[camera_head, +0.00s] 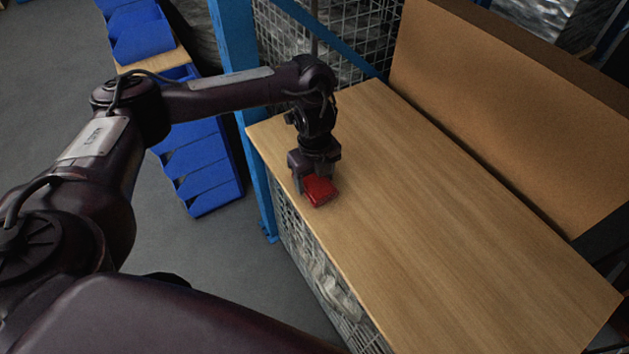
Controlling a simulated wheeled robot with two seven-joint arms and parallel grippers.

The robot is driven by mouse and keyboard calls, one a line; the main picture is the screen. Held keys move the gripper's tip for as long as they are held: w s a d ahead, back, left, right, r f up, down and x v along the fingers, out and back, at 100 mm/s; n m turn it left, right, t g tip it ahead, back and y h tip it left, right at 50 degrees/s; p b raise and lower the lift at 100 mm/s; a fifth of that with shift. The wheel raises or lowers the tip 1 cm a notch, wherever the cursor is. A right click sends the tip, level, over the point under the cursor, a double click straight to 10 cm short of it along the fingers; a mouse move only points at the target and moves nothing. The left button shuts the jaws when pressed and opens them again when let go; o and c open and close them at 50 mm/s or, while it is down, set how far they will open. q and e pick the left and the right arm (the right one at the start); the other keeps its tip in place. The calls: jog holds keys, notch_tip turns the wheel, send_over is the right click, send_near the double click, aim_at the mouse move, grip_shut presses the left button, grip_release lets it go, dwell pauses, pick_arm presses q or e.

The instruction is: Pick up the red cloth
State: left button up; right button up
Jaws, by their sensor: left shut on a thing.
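The red cloth (320,191) is a small folded red piece at the left part of the wooden table top (430,215), near its front edge. My left gripper (316,183) points down over the cloth and is shut on it. The upper part of the cloth is hidden behind the fingers. I cannot tell whether the cloth still touches the table or is just above it. My right gripper is not in view.
Blue bins (200,160) stand on the left beside a blue post (238,65). A wire mesh panel (330,40) rises behind the table's far left end. A brown board (510,95) lines the back. The table's middle and right are bare.

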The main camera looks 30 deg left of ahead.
aim_at(315, 179)
pick_arm(q)
jog(key=shift+r+p, duration=0.35)
jog(key=shift+r, duration=0.35)
notch_tip(315, 179, up, 19)
jog(key=p, duration=0.5)
jog(key=shift+f+p, duration=0.2)
jog(key=shift+p, duration=0.2)
